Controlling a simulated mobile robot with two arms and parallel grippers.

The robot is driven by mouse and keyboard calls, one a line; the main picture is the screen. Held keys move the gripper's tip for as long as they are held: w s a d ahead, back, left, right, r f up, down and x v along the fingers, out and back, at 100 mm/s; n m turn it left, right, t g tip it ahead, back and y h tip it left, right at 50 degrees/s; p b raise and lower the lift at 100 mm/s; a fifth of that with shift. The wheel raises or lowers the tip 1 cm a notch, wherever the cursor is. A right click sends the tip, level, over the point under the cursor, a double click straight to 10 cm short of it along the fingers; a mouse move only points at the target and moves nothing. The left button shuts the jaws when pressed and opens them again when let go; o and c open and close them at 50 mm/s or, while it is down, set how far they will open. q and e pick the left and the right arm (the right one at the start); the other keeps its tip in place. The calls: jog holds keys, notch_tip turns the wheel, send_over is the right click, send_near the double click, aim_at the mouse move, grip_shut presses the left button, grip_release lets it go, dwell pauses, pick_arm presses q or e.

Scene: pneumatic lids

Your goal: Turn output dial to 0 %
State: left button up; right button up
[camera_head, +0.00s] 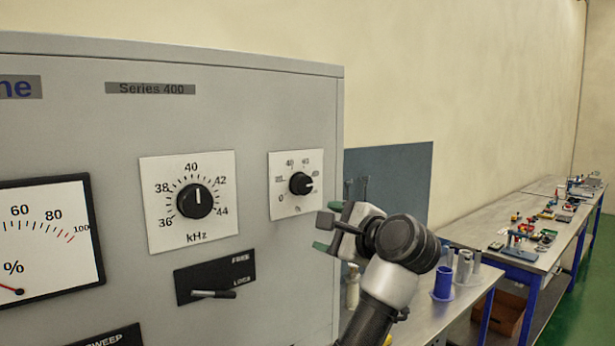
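The output dial (301,183) is a small black knob on a white percent plate (282,207) at the right of the grey panel. Its 0 mark is at the lower left. Its pointer seems to face right, away from the 0 mark; the exact reading is too small to tell. My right gripper (325,232) is just below and right of the dial, apart from it. Its dark green-tipped fingers look spread with nothing between them. My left gripper is not in view.
The grey panel (230,110) also carries a larger kHz dial (195,200), a lock lever (213,294) and a percent meter (45,240). A metal bench (470,290) with a blue cup (443,284) stands at right. Space right of the panel's upper edge is open.

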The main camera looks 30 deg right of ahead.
jog(key=m+t, duration=0.1)
jog(key=m, duration=0.1)
send_near(305, 186)
jog(key=s+f, duration=0.1)
jog(key=p, duration=0.1)
jog(key=shift+t+y, duration=0.3)
jog(key=shift+y, duration=0.1)
jog(key=w+p, duration=0.1)
jog(key=w, duration=0.2)
jog(key=w+p, duration=0.1)
jog(key=w, duration=0.2)
jog(key=w+r+p, duration=0.1)
jog(key=w+p, duration=0.1)
jog(key=w, duration=0.1)
jog(key=shift+a, duration=0.2)
jog(key=shift+w+f+m+p, duration=0.15)
jog(key=shift+w+m+p, duration=0.15)
jog(key=shift+w, duration=0.45)
jog(key=shift+c, duration=0.5)
jog(key=c, duration=0.8)
jog(key=shift+f, duration=0.1)
jog(key=shift+c, duration=0.2)
